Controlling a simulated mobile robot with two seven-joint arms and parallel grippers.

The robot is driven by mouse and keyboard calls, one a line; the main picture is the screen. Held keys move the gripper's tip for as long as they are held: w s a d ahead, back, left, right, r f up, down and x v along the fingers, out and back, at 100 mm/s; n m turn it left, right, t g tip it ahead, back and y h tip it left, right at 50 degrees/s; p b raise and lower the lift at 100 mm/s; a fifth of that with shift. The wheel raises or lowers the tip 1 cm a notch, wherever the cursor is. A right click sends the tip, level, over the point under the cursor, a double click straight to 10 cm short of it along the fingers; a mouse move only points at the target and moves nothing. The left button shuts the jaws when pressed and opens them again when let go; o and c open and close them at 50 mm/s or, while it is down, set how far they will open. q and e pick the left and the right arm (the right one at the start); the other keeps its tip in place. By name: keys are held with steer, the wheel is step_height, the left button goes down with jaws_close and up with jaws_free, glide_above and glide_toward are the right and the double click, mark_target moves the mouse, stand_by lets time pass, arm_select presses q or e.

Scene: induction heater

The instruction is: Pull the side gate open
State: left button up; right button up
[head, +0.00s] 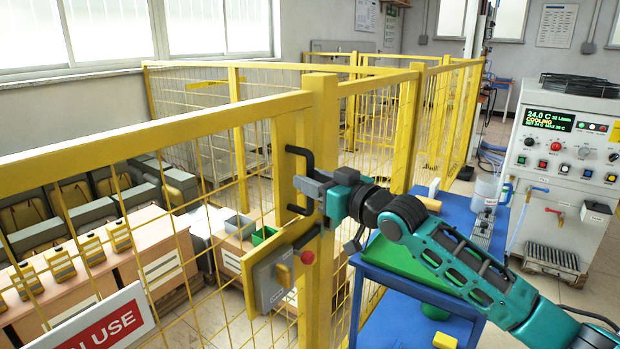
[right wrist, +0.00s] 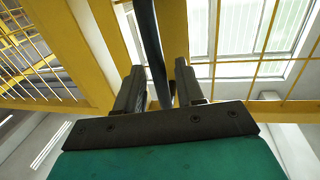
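The side gate is a yellow mesh panel in a yellow frame, with a thick yellow post (head: 320,120). A black D-shaped handle (head: 300,151) is fixed to it. My right gripper (head: 308,188) is at the handle, and its fingers partly hide the handle's middle. In the right wrist view the black handle bar (right wrist: 150,40) runs between the two grey fingers of my right gripper (right wrist: 158,85). A gap shows beside the bar, so the fingers look open around it. A grey latch box (head: 272,280) with a red knob (head: 307,257) sits below the handle. My left gripper is out of view.
A blue table (head: 455,222) with a green tray stands right of the post, under my right arm. A grey heater cabinet (head: 560,160) with a lit display is at the right. Wooden crates (head: 150,255) with grey parts stand behind the fence.

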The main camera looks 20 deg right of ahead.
steer(key=shift+w+a, duration=0.25)
steer(key=shift+w, duration=0.25)
steer(key=shift+c, duration=0.5)
jaws_close()
